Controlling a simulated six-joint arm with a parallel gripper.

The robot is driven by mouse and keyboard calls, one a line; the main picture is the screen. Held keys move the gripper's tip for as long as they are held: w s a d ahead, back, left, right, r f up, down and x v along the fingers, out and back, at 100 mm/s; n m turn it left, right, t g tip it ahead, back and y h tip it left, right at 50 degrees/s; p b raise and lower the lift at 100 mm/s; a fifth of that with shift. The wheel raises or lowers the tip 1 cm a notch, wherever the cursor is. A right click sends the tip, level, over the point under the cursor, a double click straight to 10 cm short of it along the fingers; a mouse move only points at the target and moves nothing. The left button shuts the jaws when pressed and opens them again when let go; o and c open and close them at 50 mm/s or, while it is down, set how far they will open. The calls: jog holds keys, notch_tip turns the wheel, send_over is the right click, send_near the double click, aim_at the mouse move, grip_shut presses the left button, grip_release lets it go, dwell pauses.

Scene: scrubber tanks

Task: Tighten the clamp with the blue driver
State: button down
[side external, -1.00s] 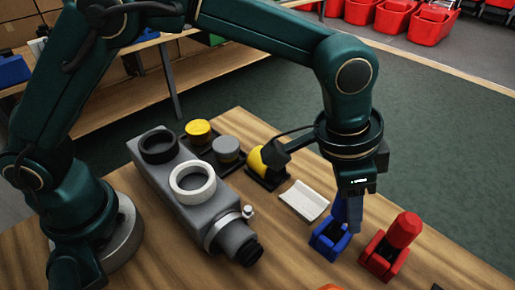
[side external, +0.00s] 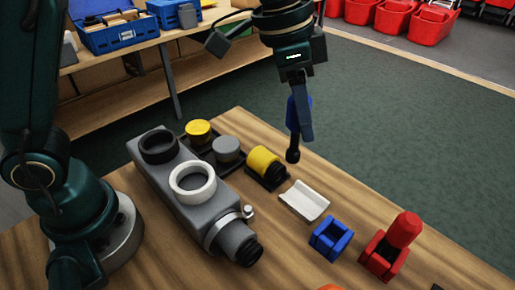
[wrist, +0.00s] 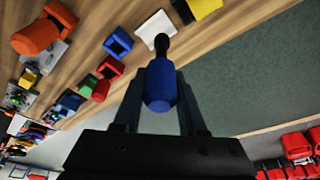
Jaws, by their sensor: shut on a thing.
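The blue driver (side external: 291,113) hangs roughly upright in my gripper (side external: 301,122), its dark tip pointing down, well above the table. In the wrist view the blue driver handle (wrist: 160,88) sits between the two fingers of my gripper (wrist: 160,72). The clamp (side external: 221,231) is a light band around the neck at the near end of the grey tank (side external: 190,222). Its small screw head (side external: 248,211) stands at the band's right side. My gripper is up and to the right of the clamp, apart from it. The clamp is not clearly visible in the wrist view.
The blue holder (side external: 331,238) stands empty. A red driver (side external: 404,230) stands in the red holder (side external: 376,260) beside it. A white tray (side external: 304,200), a yellow-and-black part (side external: 264,161) and a yellow cap (side external: 198,129) are near the tank. Wood is bare at front left.

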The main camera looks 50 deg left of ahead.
jog(key=s+r, duration=0.1)
jog(key=s, duration=0.9)
jog(key=shift+a+f, duration=0.1)
jog(key=shift+f, duration=2.15)
